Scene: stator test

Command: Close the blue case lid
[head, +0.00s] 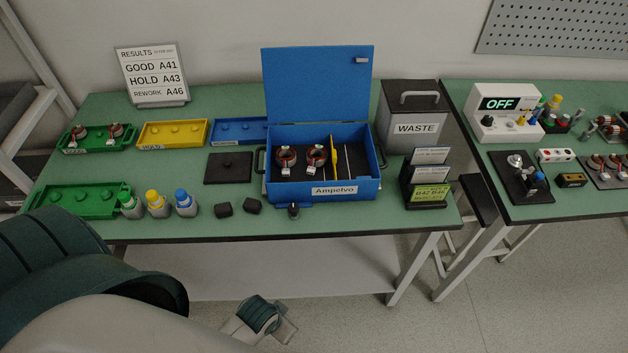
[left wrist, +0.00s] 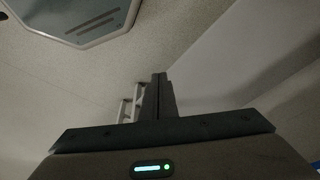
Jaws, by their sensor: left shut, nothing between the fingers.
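The blue case (head: 290,192), labelled "Ampelvo", stands on the green table with its front facing me. Its blue lid (head: 317,85) stands open and upright at the back edge. Inside are two stators (head: 287,158) with copper-coloured windings on the left, and a yellow strip (head: 335,158) and thin rods on the right. My left gripper (left wrist: 158,95) shows in the left wrist view, its fingers shut together and empty, away from the case. My left arm fills the lower left of the head view. My right gripper is not in view.
A grey waste bin (head: 412,110) and a card holder (head: 426,183) stand right of the case. A black pad (head: 228,168), blue tray (head: 240,130) and yellow tray (head: 172,133) lie left. Small bottles (head: 158,204) and black blocks (head: 252,206) are near the front edge.

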